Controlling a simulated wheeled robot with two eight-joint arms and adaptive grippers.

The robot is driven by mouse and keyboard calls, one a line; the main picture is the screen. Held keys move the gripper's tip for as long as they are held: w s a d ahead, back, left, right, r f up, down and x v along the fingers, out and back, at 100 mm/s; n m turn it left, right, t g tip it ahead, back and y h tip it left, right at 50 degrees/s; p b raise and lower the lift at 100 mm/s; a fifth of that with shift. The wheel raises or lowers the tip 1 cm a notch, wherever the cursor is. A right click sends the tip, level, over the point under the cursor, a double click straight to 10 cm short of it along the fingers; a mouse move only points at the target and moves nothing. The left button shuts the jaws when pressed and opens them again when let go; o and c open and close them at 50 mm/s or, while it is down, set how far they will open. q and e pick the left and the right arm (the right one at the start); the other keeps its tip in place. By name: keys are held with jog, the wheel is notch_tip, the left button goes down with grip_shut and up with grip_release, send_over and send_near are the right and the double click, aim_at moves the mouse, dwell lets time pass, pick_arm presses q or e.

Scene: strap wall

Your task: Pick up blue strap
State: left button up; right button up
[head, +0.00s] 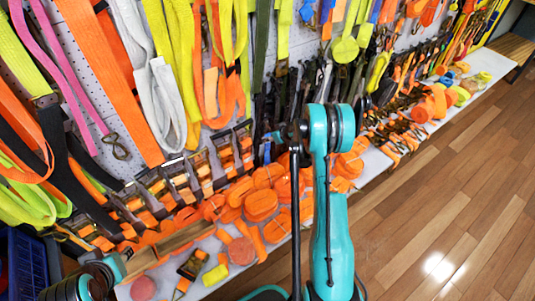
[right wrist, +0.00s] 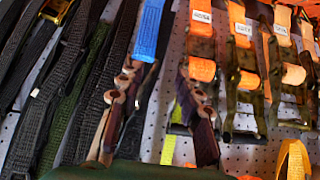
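A blue strap (right wrist: 150,30) hangs at the top middle of the right wrist view. I see no contact between the fingers and the strap. In the head view my right gripper (head: 276,136) is by the wall of hanging straps, partly hidden by my teal arm. A small blue piece (head: 267,152) shows just below it; I cannot tell if it is the same strap.
Black and dark green straps (right wrist: 60,100) hang left of the right gripper, and orange buckled straps (right wrist: 240,70) hang right. A white shelf (head: 375,160) with orange rolled straps (head: 262,204) runs below the wall. A dark blue crate (head: 22,262) is at lower left. The wooden floor (head: 450,200) is clear.

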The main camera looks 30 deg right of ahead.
send_near(268, 145)
jog(key=b+x, duration=0.4)
jog(key=x, duration=0.4)
jog(key=shift+r, duration=0.2)
grip_shut()
